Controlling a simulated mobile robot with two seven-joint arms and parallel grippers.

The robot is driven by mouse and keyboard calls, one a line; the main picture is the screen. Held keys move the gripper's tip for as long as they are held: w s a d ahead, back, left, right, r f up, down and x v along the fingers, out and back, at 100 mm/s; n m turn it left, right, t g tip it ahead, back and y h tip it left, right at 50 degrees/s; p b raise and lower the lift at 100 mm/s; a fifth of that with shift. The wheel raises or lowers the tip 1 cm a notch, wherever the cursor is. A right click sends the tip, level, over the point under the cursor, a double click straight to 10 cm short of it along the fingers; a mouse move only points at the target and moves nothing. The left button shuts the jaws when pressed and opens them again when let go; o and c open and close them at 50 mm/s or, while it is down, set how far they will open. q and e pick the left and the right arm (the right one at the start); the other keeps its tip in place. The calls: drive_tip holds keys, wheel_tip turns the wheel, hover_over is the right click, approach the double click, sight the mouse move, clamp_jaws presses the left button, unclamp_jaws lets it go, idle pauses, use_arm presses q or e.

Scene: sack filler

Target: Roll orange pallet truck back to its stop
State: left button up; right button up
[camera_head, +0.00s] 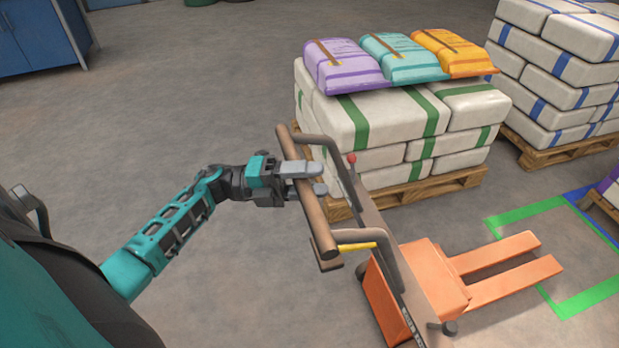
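The orange pallet truck (415,290) stands at the lower right, its two forks (510,275) pointing right. Its upright mast leans toward me and carries a brown handle bar (315,225) with grey loops, a red-knobbed lever (351,160) and a yellow grip. My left gripper (305,178) is at the upper part of this bar, with one finger across it and the other beyond, apparently shut on it. The bar hides part of the fingers. My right gripper is not in view. I cannot make out a stop for the truck.
A wooden pallet (440,187) of white, green-banded sacks stands behind the truck, with purple, teal and orange sacks on top. Another pallet (565,150) of blue-banded sacks is at right. Green floor lines (525,211) lie around the fork tips. Floor at left is clear.

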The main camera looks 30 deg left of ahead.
use_arm(q)
clamp_jaws()
drive_tip(key=shift+a, duration=0.1)
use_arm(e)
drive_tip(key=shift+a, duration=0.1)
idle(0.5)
